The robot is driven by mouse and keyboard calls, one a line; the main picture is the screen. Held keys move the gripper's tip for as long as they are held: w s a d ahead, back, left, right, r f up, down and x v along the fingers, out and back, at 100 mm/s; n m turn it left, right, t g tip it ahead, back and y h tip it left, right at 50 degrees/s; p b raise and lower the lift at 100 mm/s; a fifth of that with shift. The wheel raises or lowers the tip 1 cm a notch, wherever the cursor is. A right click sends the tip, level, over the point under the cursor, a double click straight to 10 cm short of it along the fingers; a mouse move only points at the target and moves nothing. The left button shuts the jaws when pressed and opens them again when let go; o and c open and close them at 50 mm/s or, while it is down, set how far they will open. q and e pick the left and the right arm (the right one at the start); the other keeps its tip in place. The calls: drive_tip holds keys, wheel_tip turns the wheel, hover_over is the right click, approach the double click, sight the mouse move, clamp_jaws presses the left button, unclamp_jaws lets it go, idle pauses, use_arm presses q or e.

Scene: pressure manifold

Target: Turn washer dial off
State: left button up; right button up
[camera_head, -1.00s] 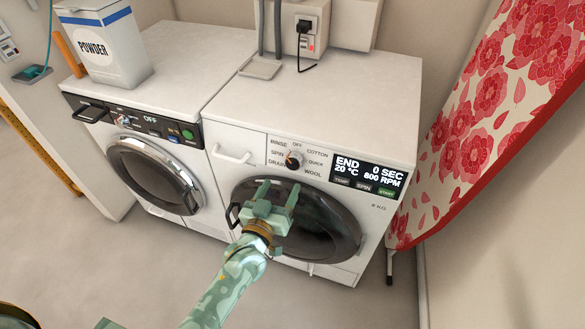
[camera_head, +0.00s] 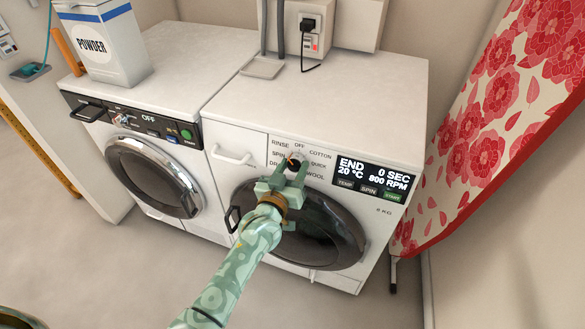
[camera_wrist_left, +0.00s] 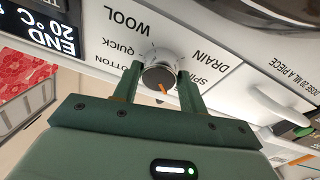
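The washer dial (camera_head: 294,163) is a dark-faced knob with an orange mark, on the right machine's white panel. Labels including OFF, RINSE, SPIN, COTTON and WOOL ring it. In the left wrist view the dial (camera_wrist_left: 159,76) sits between the fingertips, and its orange mark points down and slightly right in that picture. My left gripper (camera_head: 289,172) is open, with one finger on each side of the dial. I cannot tell whether the fingers touch it. The gripper hides some labels. My right gripper is not in view.
The washer display (camera_head: 371,176) reads END, 0 SEC, 20 °C, 800 RPM. A second machine (camera_head: 150,165) stands left, with a powder box (camera_head: 103,45) on top. A floral ironing board (camera_head: 500,110) leans at the right.

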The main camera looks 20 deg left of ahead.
use_arm(q)
drive_tip(key=shift+m, duration=0.3)
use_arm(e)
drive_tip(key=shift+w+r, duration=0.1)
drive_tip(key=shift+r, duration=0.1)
use_arm(q)
drive_tip(key=m+p, duration=0.1)
drive_tip(key=m, duration=0.1)
drive_tip(key=m+h+p, duration=0.1)
drive_tip(key=m, duration=0.1)
drive_tip(key=shift+r+h+p, duration=0.15)
drive_tip(key=shift+h+p, duration=0.15)
drive_tip(key=m+g+h+p, duration=0.1)
drive_tip(key=m, duration=0.3)
drive_tip(key=shift+a, duration=0.1)
drive_tip(key=shift+m+p, duration=0.45)
drive_tip(key=shift+m, duration=0.35)
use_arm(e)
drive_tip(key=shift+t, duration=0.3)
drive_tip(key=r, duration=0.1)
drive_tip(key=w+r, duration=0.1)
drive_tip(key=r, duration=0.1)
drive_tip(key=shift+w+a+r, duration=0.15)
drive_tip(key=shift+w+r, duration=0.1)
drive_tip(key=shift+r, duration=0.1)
use_arm(q)
drive_tip(key=o, duration=1)
